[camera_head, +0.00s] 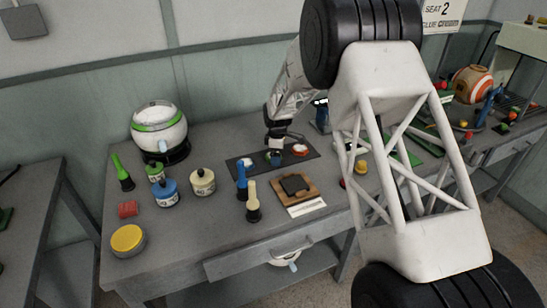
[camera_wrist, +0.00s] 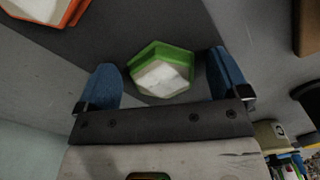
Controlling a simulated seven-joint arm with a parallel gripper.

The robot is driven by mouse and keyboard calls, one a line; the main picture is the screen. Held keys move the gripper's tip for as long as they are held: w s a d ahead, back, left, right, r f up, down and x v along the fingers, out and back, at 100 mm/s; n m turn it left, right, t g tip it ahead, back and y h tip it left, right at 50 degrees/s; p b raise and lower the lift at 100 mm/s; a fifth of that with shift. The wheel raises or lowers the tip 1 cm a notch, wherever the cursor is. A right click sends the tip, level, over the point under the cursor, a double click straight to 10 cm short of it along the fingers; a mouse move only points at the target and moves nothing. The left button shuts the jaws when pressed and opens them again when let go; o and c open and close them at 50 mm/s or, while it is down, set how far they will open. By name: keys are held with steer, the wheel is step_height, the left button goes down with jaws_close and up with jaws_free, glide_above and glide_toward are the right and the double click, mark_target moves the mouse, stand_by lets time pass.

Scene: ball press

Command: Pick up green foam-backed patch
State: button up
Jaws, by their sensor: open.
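The green foam-backed patch (camera_wrist: 160,75), a green-edged hexagon with a white top face, lies on the dark mat (camera_wrist: 150,25) in the wrist view. My gripper (camera_wrist: 163,78) is open. Its blue fingers stand on either side of the patch, with gaps between patch and fingers. In the head view my gripper (camera_head: 275,156) is low over the middle of the dark mat (camera_head: 240,176), and it mostly hides the green patch there.
An orange-edged patch (camera_head: 300,150) lies right of my gripper, and a white-topped piece (camera_head: 247,162) lies left. A blue-handled tool (camera_head: 242,182), a cream-handled tool (camera_head: 252,200) and a wooden tray (camera_head: 309,196) stand in front of the mat. Jars and a white pot (camera_head: 158,132) are left.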

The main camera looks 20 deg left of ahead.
stand_by(0.4)
steer(key=c, duration=1)
steer(key=shift+r, duration=0.2)
steer(key=shift+r, duration=0.5)
step_height(320, 180, up, 2)
steer(key=shift+r, duration=0.1)
steer(key=s+d, duration=0.2)
steer(key=s, duration=0.2)
steer(key=s+d+r, duration=0.1)
steer(key=s+d, duration=0.2)
steer(key=s, duration=0.2)
steer(key=s+d, duration=0.3)
steer(key=s, duration=0.1)
steer(key=shift+s+d+r, duration=0.2)
steer(key=shift+s+d, duration=0.05)
